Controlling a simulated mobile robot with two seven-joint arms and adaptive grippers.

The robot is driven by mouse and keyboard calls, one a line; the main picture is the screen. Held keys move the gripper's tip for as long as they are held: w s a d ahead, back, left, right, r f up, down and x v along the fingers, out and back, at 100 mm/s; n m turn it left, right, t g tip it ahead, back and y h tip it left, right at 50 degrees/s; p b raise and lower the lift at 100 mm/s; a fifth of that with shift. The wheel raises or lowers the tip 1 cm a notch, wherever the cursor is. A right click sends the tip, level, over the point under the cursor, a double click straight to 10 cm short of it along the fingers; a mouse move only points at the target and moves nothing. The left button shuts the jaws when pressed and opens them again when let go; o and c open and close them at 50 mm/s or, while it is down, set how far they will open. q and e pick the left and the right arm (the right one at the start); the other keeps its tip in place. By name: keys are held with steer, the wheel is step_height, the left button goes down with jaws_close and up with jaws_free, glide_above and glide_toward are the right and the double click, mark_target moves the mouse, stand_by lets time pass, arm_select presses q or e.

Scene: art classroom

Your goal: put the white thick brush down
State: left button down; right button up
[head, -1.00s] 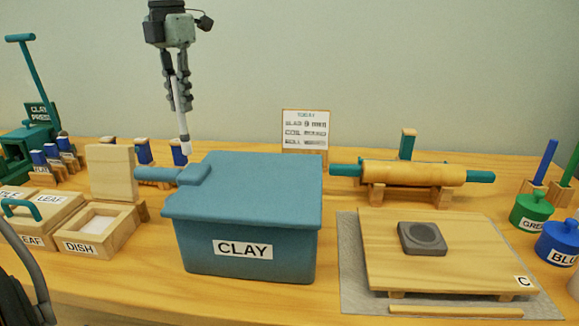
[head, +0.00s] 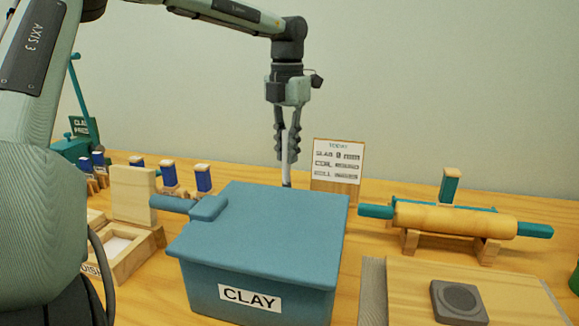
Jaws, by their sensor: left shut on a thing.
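The white thick brush (head: 286,170) hangs upright in my left gripper (head: 287,155), with its white handle between the fingers and its dark tip pointing down. The gripper is shut on it. The brush is behind the blue clay bin (head: 262,222), and its tip shows just above the bin's back edge. I cannot tell whether the tip touches the table. My right gripper is not in view.
A TODAY sign (head: 338,165) stands close to the right of the brush. A rolling pin (head: 455,220) rests on wooden supports at the right. Blue-topped stamps (head: 203,178) and an open wooden box (head: 125,243) are at the left. A dark square block (head: 459,301) lies on a board.

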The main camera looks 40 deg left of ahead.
mark_target(289, 181)
arm_select(q)
steer(key=shift+w+d+f, duration=0.1)
steer(key=shift+d+f, duration=0.1)
step_height(289, 181, down, 3)
steer(key=shift+f, duration=0.4)
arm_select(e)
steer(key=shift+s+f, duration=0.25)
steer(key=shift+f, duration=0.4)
arm_select(q)
steer(key=shift+f, duration=0.15)
steer(key=c, duration=1.6)
jaws_free()
steer(key=shift+c, duration=0.2)
steer(key=shift+o, duration=0.7)
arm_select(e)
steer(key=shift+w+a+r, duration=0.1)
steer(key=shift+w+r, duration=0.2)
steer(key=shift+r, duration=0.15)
